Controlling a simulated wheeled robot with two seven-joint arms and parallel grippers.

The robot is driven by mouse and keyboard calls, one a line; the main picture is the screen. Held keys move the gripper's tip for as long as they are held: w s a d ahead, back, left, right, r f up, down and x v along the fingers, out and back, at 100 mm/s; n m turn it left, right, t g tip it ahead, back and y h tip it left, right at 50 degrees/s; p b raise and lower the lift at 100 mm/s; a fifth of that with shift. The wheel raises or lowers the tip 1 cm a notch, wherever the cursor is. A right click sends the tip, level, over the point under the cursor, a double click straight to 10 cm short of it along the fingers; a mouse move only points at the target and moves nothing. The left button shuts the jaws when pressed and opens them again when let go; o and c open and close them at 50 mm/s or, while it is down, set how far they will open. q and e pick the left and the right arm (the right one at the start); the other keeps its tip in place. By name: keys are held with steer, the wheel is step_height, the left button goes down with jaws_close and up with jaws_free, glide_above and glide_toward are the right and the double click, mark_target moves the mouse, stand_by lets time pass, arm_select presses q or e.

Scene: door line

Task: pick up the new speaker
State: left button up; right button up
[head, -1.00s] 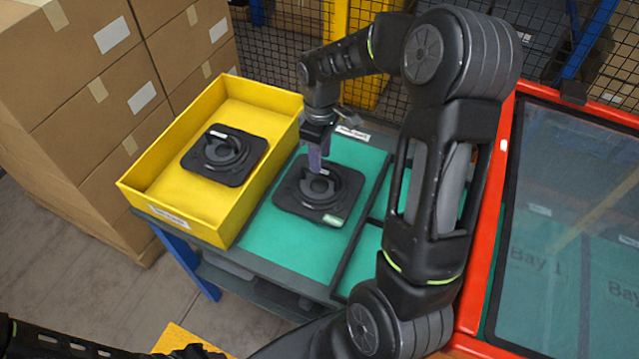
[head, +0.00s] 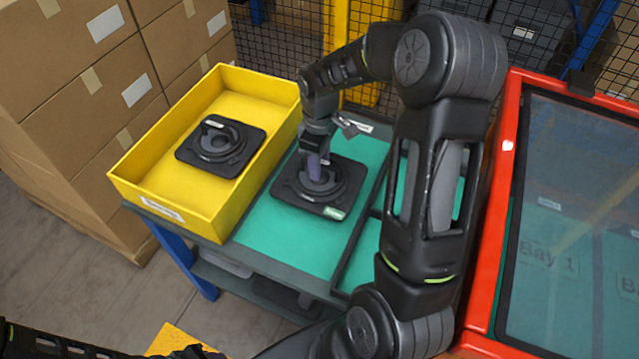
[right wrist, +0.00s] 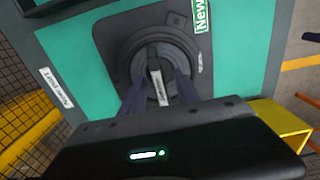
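The new speaker (head: 318,186), a black square plate with a round raised centre and a green "New" label, lies flat on the green table mat. In the right wrist view the speaker (right wrist: 120,50) shows a bar across its centre with a pale strip. My right gripper (head: 316,172) points down at that centre. In the right wrist view its two fingers (right wrist: 158,82) stand apart, one on each side of the bar; contact cannot be made out. Part of my left arm and gripper (head: 192,352) shows at the bottom left; its fingers are unclear.
A yellow tray (head: 225,222) left of the new speaker holds another similar black speaker (head: 220,147). A dark divider strip (head: 352,245) runs right of the new speaker. A red-framed panel (head: 503,180) stands at the right. Stacked cartons (head: 85,120) fill the left.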

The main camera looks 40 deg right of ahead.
steer(key=shift+f, duration=0.15)
stand_by(0.5)
jaws_close()
stand_by(1.2)
